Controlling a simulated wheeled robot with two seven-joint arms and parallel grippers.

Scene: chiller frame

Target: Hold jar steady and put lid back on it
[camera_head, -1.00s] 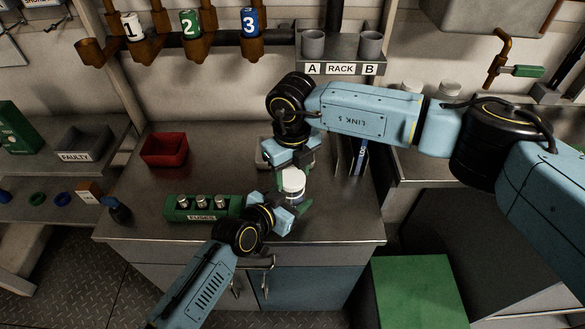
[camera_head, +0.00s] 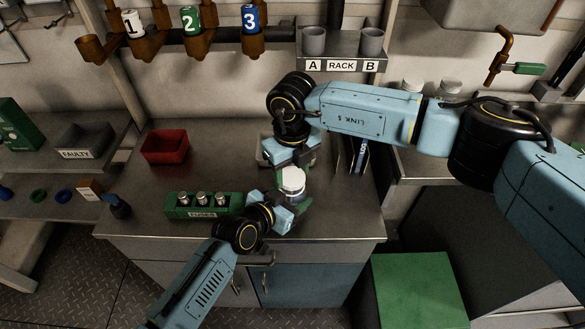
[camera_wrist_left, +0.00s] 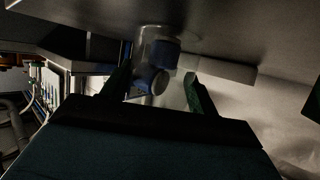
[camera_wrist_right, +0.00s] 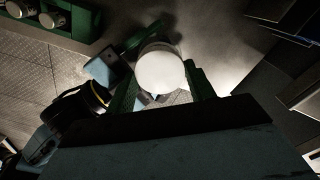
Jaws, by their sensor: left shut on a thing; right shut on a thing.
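The jar (camera_head: 293,197) is a clear container near the front of the metal worktop. It shows in the left wrist view (camera_wrist_left: 158,45) with blue things inside. My left gripper (camera_head: 296,204) is shut around the jar from the front; its green fingers (camera_wrist_left: 156,92) lie on either side of it. The white round lid (camera_head: 293,179) is at the jar's top. My right gripper (camera_head: 290,172) is shut on the lid from behind and above, and the lid (camera_wrist_right: 159,70) fills the space between its fingers. The rim is partly hidden, so I cannot tell whether the lid is seated.
A green fuse block (camera_head: 203,205) stands left of the jar, close to my left wrist. A red bin (camera_head: 165,147) is farther back left. A grey tray (camera_head: 264,155) is behind my right gripper, with upright dividers (camera_head: 352,157) to its right. The worktop's front right is clear.

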